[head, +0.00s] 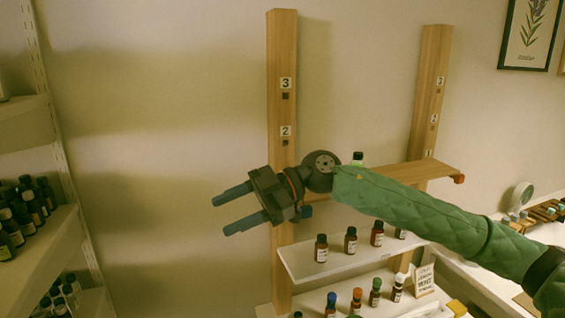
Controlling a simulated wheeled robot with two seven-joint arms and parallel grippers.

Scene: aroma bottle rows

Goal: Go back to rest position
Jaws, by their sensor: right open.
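My right gripper (240,208) is open and empty, with its two blue-grey fingers pointing left in front of the bare wall. My right arm, in a green quilted sleeve, reaches in from the right edge. It passes in front of the wooden shelf board (425,172) and hides part of it. A bottle with a dark green cap (358,157) shows just above the arm, its lower part hidden. The fingers are apart from any bottle. My left gripper is not in view.
Two wooden posts (282,60) with number labels hold the rack. A white shelf (300,268) bears several black-capped bottles; below stand bottles with coloured caps (357,298) and a small sign (424,280). Stocked shelves (50,235) stand at left. A counter with a round mirror (522,194) is at right.

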